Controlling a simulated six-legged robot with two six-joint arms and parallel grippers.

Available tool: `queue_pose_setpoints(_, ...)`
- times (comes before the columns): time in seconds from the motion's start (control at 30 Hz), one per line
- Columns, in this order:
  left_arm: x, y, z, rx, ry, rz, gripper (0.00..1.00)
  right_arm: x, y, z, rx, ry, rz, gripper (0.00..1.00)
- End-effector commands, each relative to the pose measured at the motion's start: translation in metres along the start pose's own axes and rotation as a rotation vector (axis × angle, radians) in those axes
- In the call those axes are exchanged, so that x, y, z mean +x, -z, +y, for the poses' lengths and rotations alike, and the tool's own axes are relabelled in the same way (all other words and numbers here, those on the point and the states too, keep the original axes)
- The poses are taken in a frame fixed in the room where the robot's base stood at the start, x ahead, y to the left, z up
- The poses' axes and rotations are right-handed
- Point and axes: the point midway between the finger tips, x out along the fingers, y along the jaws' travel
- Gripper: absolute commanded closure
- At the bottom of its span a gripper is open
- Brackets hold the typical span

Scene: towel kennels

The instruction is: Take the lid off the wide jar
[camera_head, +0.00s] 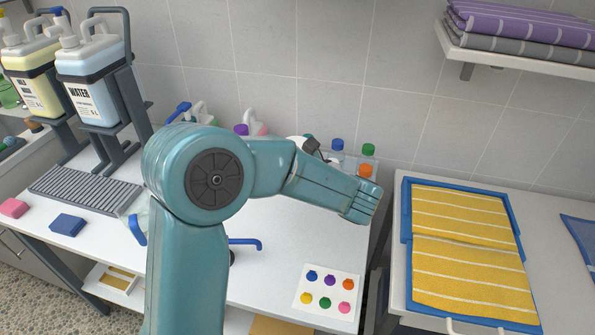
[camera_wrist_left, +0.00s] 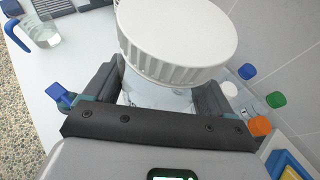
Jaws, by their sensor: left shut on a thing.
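The wide jar (camera_wrist_left: 150,97) shows as clear glass between my left gripper's fingers in the left wrist view. Its broad white ribbed lid (camera_wrist_left: 180,38) sits on top, beyond the fingers. My left gripper (camera_wrist_left: 158,88) is shut on the jar's body, below the lid. In the head view my teal left arm crosses the middle and hides most of the jar and the gripper; a small white piece, probably the lid (camera_head: 297,138), shows behind the forearm. My right gripper is in neither view.
Bottles with blue (camera_head: 337,145), green (camera_head: 368,150) and orange (camera_head: 365,171) caps stand right of the jar. A clear jug (camera_wrist_left: 38,30) with a blue handle stands left. A colour card (camera_head: 328,292) lies front right. Yellow towels (camera_head: 470,250) lie in a blue tray on the right counter.

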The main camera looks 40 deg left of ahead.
Motion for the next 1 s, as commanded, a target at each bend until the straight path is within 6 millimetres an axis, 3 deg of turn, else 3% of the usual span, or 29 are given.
queue_pose_setpoints(0.3, -0.001, 0.000, -0.001, 0.000, 0.002, 0.000, 0.71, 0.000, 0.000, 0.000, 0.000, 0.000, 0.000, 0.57)
queue_pose_setpoints(0.47, -0.018, 0.015, -0.018, 0.028, 0.057, 0.001, 0.71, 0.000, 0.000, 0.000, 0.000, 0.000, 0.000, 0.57)
queue_pose_setpoints(0.57, -0.042, 0.049, -0.037, 0.069, 0.142, 0.001, 0.71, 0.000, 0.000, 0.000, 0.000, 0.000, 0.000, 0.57)
queue_pose_setpoints(0.73, -0.091, 0.133, -0.054, 0.149, 0.322, 0.003, 0.71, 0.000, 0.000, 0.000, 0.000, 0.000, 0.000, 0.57)
queue_pose_setpoints(0.9, -0.124, 0.199, -0.045, 0.194, 0.435, 0.003, 0.71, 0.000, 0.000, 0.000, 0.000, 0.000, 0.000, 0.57)
queue_pose_setpoints(1.0, -0.131, 0.222, -0.034, 0.198, 0.455, 0.003, 0.71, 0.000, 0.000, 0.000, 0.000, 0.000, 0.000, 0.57)
